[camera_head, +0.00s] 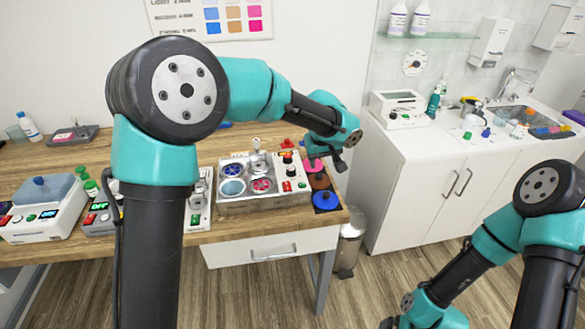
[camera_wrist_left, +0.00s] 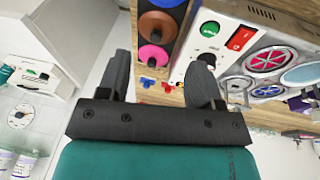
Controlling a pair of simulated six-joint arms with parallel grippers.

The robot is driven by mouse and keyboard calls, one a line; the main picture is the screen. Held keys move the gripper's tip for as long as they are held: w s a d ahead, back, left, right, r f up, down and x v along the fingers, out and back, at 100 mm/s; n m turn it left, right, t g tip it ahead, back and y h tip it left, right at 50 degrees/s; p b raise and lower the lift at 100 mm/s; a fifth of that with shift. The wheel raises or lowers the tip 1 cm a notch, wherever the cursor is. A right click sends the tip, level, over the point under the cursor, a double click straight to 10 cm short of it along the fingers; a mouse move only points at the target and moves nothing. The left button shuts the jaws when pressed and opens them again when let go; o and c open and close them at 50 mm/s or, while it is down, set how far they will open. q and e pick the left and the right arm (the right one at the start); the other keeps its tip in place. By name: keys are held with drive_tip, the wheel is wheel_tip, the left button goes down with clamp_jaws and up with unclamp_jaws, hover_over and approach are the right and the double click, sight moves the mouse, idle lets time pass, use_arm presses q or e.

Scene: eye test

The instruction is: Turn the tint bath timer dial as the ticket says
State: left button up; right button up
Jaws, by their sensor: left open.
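The tint bath (camera_head: 230,207) is a pale metal box on the wooden table, with several round wells holding blue and pink discs. Its right-hand panel has a black knob (camera_head: 290,170), probably the timer dial, with red and green controls below. The left wrist view shows the panel with a black knob (camera_wrist_left: 207,58), a green button and a red switch. My left gripper (camera_head: 340,165) is above and right of the bath, apart from it. Its two fingers (camera_wrist_left: 160,80) are open and empty. Only a dark end of my right gripper (camera_head: 388,323) shows at the bottom edge. I see no readable ticket.
Pink, brown and blue round pieces (camera_head: 326,200) stand right of the bath. Small red pieces (camera_head: 290,143) lie behind it. A wall chart (camera_head: 232,15) has colour swatches and blurred text. Other devices (camera_head: 42,212) stand left. A bin (camera_head: 347,250) is beside the table.

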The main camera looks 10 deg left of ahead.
sight(291, 168)
use_arm(q)
drive_tip(key=w+a+r+n+g, duration=0.3)
drive_tip(key=a+r+n, duration=0.1)
drive_tip(key=a+r, duration=0.5)
drive_tip(key=shift+w+a+r+n, duration=0.15)
drive_tip(key=shift+w+a+n, duration=0.2)
drive_tip(key=shift+a, duration=0.35)
wheel_tip(291, 168, down, 17)
drive_tip(key=shift+f, duration=0.2)
drive_tip(key=shift+c, duration=0.2)
drive_tip(key=c, duration=0.9)
